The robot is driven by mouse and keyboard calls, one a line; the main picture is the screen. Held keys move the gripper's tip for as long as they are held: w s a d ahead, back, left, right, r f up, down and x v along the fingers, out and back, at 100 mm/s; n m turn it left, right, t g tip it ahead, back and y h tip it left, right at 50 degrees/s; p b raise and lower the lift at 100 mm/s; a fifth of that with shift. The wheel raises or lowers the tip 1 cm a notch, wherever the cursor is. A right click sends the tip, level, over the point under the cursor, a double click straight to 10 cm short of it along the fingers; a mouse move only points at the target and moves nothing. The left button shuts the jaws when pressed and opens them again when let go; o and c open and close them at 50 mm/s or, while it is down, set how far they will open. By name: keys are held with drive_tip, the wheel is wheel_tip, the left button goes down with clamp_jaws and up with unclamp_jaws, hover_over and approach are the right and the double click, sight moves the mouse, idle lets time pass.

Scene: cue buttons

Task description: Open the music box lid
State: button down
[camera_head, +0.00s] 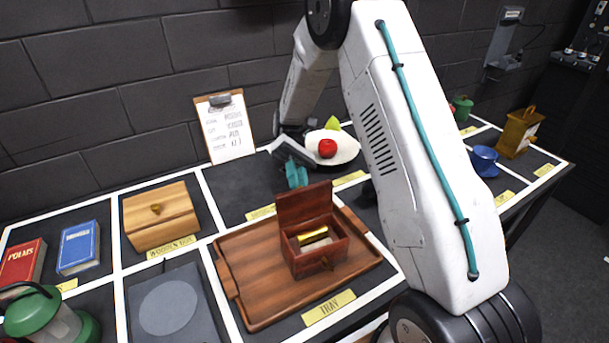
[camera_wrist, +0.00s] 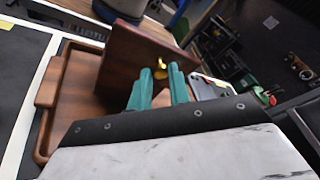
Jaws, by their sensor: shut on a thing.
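The music box (camera_head: 318,258) is dark red-brown wood and sits on the wooden tray (camera_head: 235,300). Its lid (camera_head: 304,204) stands up at the back, roughly upright, and a gold cylinder (camera_head: 313,235) shows inside. My gripper (camera_head: 297,178) is behind the top of the lid. In the wrist view, the teal fingers (camera_wrist: 159,88) are shut on a small gold knob (camera_wrist: 160,70) on the outer face of the lid (camera_wrist: 135,62). The exact finger contact is partly hidden.
A wooden box (camera_head: 160,217) and a blue book (camera_head: 78,249) stand left of the tray. A white plate (camera_head: 345,150) with a red fruit (camera_head: 327,148) is behind. A green lantern (camera_head: 50,322) is at front left. The wall is close behind.

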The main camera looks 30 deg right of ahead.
drive_tip(key=shift+a+f, duration=0.1)
drive_tip(key=shift+f, duration=0.15)
drive_tip(key=c, duration=1.3)
unclamp_jaws()
drive_tip(key=shift+r, duration=0.15)
